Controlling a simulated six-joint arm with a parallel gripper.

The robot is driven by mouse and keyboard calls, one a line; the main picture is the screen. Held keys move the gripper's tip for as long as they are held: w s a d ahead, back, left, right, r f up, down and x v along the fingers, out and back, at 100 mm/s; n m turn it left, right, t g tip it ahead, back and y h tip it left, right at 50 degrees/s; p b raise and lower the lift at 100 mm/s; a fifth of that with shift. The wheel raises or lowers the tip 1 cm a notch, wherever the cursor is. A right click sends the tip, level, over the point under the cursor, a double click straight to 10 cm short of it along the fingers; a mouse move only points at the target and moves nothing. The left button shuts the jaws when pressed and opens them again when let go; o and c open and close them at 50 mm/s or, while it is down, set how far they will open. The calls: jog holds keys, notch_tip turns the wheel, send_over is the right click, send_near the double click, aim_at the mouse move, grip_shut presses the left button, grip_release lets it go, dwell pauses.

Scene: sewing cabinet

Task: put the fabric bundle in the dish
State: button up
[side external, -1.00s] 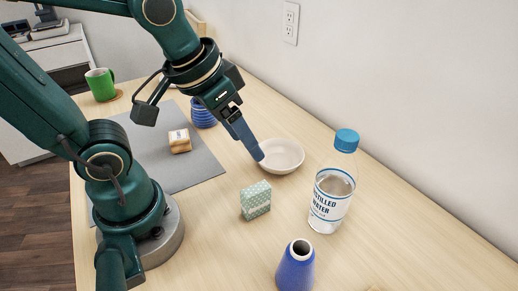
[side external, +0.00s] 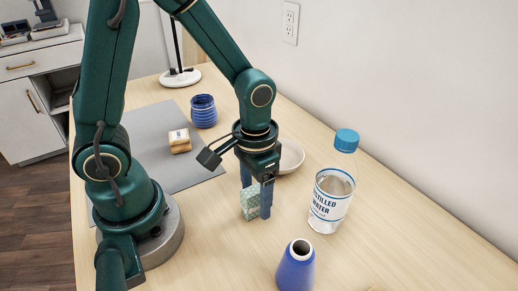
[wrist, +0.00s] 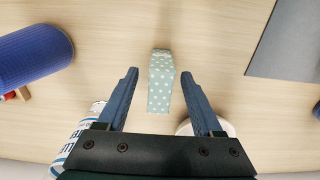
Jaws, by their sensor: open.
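The fabric bundle (side external: 249,202) is a small pale green block with white dots, upright on the table. My gripper (side external: 256,200) is open and points down over it, one finger on either side. In the wrist view the bundle (wrist: 161,82) shows between the two fingertips (wrist: 160,73), with a gap at each side, the right one narrower. The dish (side external: 292,156) is a shallow white bowl just behind my gripper, partly hidden by it. In the wrist view only a part of the dish (wrist: 229,128) shows past the right finger.
A distilled water bottle (side external: 330,200) with a blue cap stands right of the dish. A blue cone (side external: 296,268) stands in front. A grey mat (side external: 160,160) with a small tan block (side external: 180,141) lies left. A blue ribbed jar (side external: 203,110) and lamp (side external: 181,77) are farther back.

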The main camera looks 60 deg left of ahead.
jog(key=shift+f, duration=0.8)
grip_shut()
jog(key=shift+r, duration=0.15)
